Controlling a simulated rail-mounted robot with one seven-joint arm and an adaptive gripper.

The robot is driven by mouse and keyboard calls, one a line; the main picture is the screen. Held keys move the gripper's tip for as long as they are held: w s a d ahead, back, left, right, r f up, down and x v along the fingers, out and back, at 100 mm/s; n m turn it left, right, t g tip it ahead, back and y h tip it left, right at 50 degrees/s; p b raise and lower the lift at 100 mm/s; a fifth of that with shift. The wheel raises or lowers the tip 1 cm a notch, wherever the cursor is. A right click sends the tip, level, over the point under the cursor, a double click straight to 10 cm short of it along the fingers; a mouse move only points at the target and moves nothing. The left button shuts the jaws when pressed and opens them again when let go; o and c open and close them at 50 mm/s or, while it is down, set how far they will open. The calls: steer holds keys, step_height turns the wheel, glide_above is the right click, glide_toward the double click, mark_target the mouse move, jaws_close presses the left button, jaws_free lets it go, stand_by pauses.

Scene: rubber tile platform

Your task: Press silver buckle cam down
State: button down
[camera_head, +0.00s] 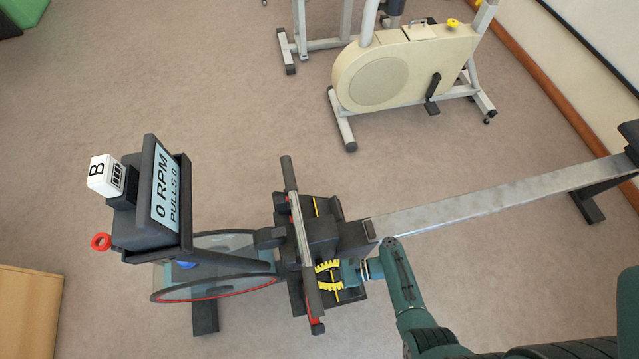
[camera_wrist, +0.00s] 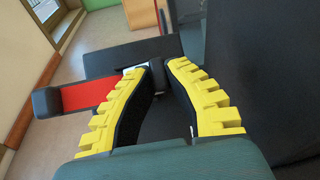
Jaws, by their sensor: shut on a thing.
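My gripper (camera_head: 328,274) is low beside the dark foot-rest part of the rowing machine in the head view. In the wrist view its yellow-backed fingers (camera_wrist: 168,72) converge on a small dark part (camera_wrist: 157,79), shut on it. A red strap (camera_wrist: 88,96) with a dark block (camera_wrist: 46,104) at its end lies just left of the fingertips. A small pale silvery bit (camera_wrist: 133,71), perhaps the buckle cam, shows beside the left fingertip. Most of it is hidden by the finger. In the head view the buckle is too small to make out.
The handle bar (camera_head: 299,240) crosses above the foot rests close to my gripper. The display (camera_head: 167,197) and flywheel (camera_head: 215,268) are to the left, the rail (camera_head: 480,200) to the right. An exercise bike (camera_head: 410,70) stands behind on open carpet.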

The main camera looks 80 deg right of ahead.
steer(key=shift+w+d+f+g+y, duration=0.2)
steer(key=shift+g+y, duration=0.1)
steer(key=shift+y, duration=0.4)
steer(key=shift+a+f, duration=0.1)
steer(key=c, duration=1)
jaws_free()
steer(key=shift+w, duration=0.1)
steer(key=shift+c, duration=0.2)
steer(key=v, duration=1.2)
steer(key=shift+d, duration=0.2)
